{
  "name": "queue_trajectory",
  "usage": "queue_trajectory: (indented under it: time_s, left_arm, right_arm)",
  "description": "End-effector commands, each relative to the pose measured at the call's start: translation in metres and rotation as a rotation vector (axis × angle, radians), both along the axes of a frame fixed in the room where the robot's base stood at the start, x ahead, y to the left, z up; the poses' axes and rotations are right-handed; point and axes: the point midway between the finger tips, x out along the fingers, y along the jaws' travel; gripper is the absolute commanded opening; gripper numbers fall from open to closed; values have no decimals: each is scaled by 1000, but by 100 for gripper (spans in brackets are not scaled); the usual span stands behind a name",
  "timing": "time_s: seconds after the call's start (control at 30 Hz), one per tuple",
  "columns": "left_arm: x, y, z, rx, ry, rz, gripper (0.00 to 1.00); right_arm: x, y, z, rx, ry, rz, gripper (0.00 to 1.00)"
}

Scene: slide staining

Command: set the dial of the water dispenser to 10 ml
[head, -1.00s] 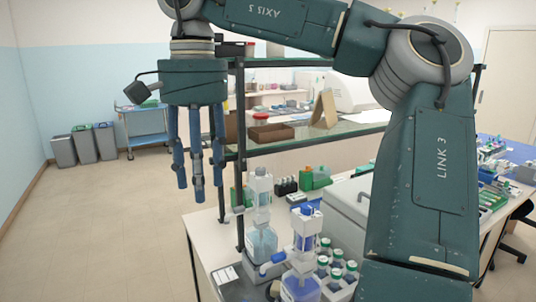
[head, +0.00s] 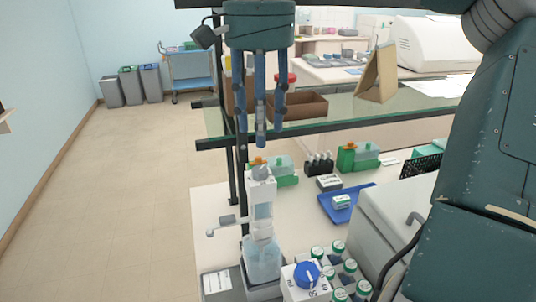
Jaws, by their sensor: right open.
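Two bottle-top dispensers stand on the bench. One dispenser (head: 262,258) has a pale body, a grey top and a light blue bottle, and a spout pointing left. The other, nearer one shows a white head with a blue dial (head: 307,274) and printed numbers, of which "50" seems readable; its lower part is cut off by the frame edge. I cannot tell from labels which holds water, nor the dial's setting. My right gripper (head: 261,133) hangs fingers down, open and empty, appearing above the grey-topped dispenser and apart from it. My left gripper is not in view.
A rack of green-capped bottles (head: 339,247) stands right of the nearer dispenser. A blue tray (head: 346,204) and a white box-shaped device (head: 385,228) lie further right. A glass shelf (head: 345,117) with dark posts runs behind. The floor on the left is clear.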

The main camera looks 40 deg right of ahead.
Motion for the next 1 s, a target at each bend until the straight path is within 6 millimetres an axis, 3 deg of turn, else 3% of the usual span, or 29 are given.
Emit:
queue_trajectory:
  time_s: [0.1, 0.23, 0.4, 0.6, 0.83, 0.87, 1.0]
  left_arm:
    - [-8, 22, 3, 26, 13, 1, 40]
    - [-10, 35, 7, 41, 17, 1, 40]
    - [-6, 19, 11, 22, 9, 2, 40]
    - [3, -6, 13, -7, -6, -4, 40]
    - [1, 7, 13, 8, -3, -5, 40]
    - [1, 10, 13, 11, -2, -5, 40]
    - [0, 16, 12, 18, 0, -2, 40]
  right_arm:
    - [-1, 0, -24, 3, 5, 1, 42]
    - [-1, 0, -48, 3, 4, 0, 42]
    - [0, 0, -73, 1, 2, -1, 42]
    - [0, 0, -85, 1, 1, 0, 42]
    - [0, 0, -86, 1, 1, -1, 42]
    - [0, 0, -86, 1, 1, -1, 40]
    - [0, 0, -86, 1, 1, -1, 12]
